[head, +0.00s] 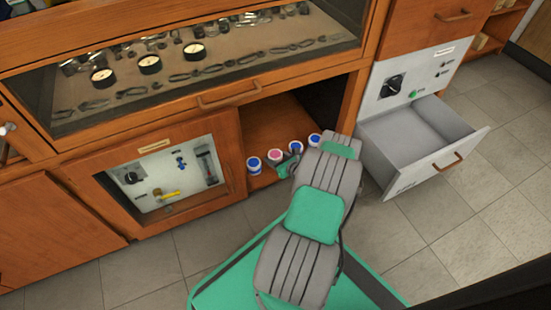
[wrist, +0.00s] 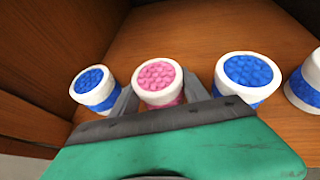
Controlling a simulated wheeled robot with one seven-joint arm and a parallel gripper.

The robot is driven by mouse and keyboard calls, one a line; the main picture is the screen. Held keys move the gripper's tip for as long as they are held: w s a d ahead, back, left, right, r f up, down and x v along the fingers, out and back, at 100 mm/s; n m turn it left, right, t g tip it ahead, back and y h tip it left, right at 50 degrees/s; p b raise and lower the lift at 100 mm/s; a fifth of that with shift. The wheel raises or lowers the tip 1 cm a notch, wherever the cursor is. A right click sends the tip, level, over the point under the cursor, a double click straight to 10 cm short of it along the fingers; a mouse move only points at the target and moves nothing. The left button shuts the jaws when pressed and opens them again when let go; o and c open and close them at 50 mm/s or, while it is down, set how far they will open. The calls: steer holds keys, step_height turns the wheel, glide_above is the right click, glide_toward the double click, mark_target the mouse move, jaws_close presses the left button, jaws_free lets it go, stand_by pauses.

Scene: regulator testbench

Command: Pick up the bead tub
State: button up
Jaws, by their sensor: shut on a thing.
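The pink bead tub (wrist: 158,78) is a small white-rimmed tub filled with pink beads. It stands in a row of tubs in the open wooden compartment and also shows in the head view (head: 274,155). My gripper (wrist: 158,98) is shut on the pink tub, with one grey finger on each side of it. In the head view my gripper (head: 285,168) is small and partly hidden by my arm. The tub's lower part is hidden behind my gripper. I cannot tell whether it is lifted off the shelf.
A blue bead tub (wrist: 93,86) is close on the left, another (wrist: 245,78) close on the right, and a third (wrist: 305,82) at the right edge. A grey drawer (head: 420,145) is pulled open right of my arm. The wooden shelf floor (wrist: 195,30) behind the tubs is clear.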

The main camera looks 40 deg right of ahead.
steer(key=c, duration=0.6)
